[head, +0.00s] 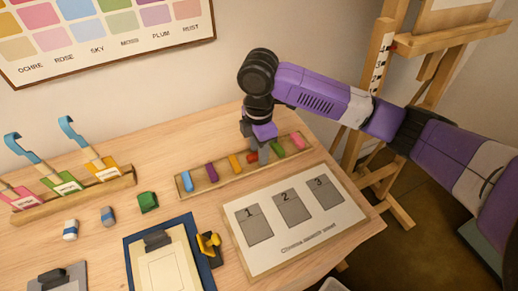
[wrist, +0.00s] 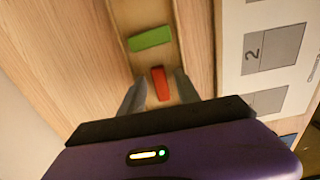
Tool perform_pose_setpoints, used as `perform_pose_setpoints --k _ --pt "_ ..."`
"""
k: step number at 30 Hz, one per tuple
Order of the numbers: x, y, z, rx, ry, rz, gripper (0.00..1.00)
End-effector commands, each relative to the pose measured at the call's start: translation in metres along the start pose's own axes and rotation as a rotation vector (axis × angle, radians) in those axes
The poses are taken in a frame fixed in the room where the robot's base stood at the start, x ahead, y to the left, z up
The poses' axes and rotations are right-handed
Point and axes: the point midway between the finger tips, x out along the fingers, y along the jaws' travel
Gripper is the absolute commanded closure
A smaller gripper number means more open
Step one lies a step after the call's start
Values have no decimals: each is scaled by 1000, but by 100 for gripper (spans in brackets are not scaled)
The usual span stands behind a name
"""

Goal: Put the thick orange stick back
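A wooden tray (head: 222,178) holds a row of coloured sticks. An orange stick (head: 235,163) lies in it, left of my gripper (head: 257,154). A red stick (head: 252,158) lies directly under my gripper, partly hidden by it. In the wrist view this red or red-orange stick (wrist: 160,83) lies between the two fingers of my gripper (wrist: 160,76), with a gap visible on each side. My gripper is open and low over the tray. I cannot tell its exact height. Which stick is thicker is not clear.
A green stick (wrist: 150,38) lies beside the red one; blue (head: 187,181), purple (head: 211,172) and another red (head: 298,140) are also in the tray. A numbered card (head: 290,222) lies in front. A notepad (head: 165,268) and small blocks are to the left.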

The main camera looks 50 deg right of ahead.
Motion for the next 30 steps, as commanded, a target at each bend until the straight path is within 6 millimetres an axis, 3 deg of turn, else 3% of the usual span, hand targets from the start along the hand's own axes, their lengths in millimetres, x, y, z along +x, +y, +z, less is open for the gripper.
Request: perform_pose_setpoints --k 8,22,30 --pt "-13 1 -1 -1 1 3 61" --pt "-102 1 0 -1 -2 4 61" --pt "-121 0 0 0 -1 0 61"
